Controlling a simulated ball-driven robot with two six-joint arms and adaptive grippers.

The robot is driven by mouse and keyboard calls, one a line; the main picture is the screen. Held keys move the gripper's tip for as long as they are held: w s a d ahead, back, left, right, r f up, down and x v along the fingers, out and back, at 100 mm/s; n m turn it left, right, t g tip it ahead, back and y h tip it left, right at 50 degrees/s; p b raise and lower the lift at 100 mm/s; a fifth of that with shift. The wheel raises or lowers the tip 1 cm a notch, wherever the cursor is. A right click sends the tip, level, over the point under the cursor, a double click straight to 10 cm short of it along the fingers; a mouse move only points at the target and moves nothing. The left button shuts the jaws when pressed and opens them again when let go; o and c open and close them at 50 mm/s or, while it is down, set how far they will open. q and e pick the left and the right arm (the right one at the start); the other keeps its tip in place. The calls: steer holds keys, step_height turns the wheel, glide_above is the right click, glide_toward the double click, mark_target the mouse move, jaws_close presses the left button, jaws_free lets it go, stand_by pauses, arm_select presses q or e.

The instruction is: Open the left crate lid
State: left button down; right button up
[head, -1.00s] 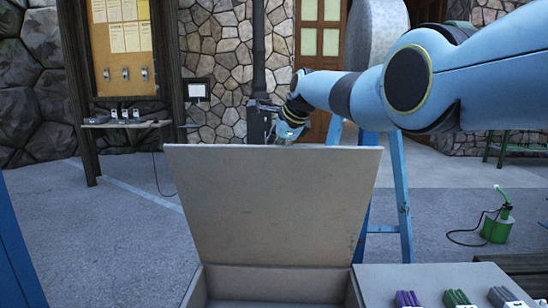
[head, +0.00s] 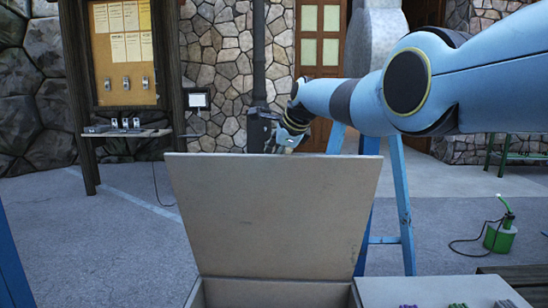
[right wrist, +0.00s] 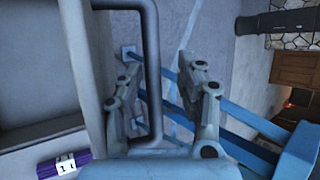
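The left crate's lid (head: 275,215) stands raised, nearly upright, at the back of the open crate (head: 204,293), whose inside shows only in part. My right gripper (head: 283,143) is just above and behind the lid's top edge, partly hidden by it. In the right wrist view its two fingers (right wrist: 160,90) are spread apart, with a grey bent handle bar (right wrist: 153,60) running between them; I cannot tell whether either finger touches it. My left gripper is not in view.
Right of the crate is a pale surface (head: 400,290) with purple, green and grey bundles at the lower edge. A blue stand (head: 402,190) is behind the lid. A green can (head: 500,238) with a hose stands right. Paving left of the crate is clear.

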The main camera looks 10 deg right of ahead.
mark_target(292, 155)
steer(key=shift+s, duration=0.1)
steer(key=v, duration=1.2)
